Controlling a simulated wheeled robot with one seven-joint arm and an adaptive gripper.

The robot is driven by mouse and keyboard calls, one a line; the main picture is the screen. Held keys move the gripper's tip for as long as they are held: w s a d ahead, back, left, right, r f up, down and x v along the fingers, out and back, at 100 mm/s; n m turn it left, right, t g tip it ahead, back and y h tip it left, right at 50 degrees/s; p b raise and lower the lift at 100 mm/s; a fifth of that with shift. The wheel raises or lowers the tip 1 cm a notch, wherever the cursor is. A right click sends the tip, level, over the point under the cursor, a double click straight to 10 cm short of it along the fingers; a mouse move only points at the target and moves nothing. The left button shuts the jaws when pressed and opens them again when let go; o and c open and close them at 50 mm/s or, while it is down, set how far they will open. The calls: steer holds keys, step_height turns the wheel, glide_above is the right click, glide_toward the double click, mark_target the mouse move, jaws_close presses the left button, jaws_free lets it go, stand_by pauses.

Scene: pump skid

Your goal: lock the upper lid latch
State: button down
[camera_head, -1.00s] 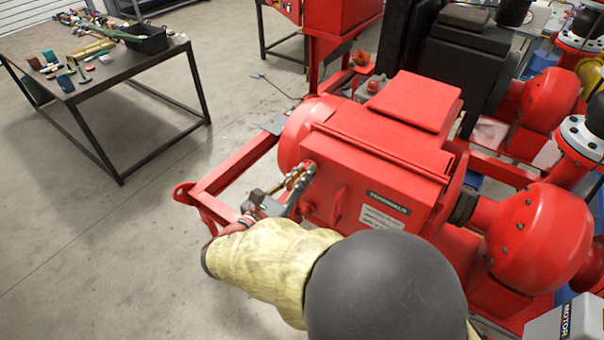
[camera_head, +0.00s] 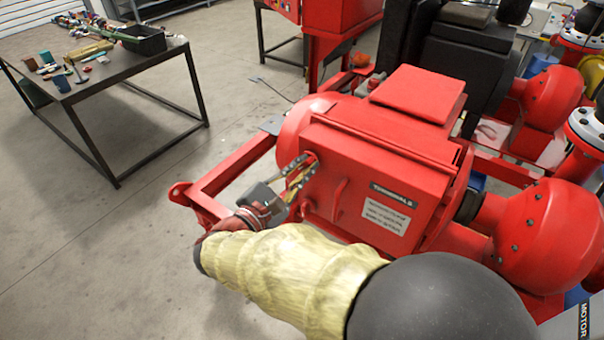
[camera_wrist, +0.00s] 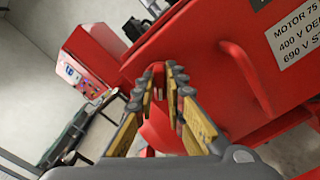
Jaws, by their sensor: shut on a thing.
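The red terminal box (camera_head: 360,190) stands on the red motor with its lid (camera_head: 395,145) lying shut against the body. My gripper (camera_head: 302,168) is at the left end of the box, near the lid edge. In the wrist view, the yellow-padded fingers of my gripper (camera_wrist: 162,82) are closed around a small red piece, which looks like the upper lid latch (camera_wrist: 158,70). Only its tip shows between the fingertips. The fingers hide the rest, so I cannot tell how far the latch is turned.
A red handle (camera_head: 339,198) sticks out of the box front, to the right of my gripper. A red frame rail (camera_head: 225,180) runs to the left. A dark table (camera_head: 100,75) with tools stands at the back left. The floor between is clear.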

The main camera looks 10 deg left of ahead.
steer(key=m+b, duration=0.6)
steer(key=b, duration=0.1)
steer(key=m+b, duration=0.4)
steer(key=shift+f, duration=0.25)
stand_by(0.3)
steer(key=c, duration=1.8)
jaws_free()
steer(key=shift+c, duration=0.2)
steer(key=v, duration=1.2)
steer(key=shift+d, duration=0.1)
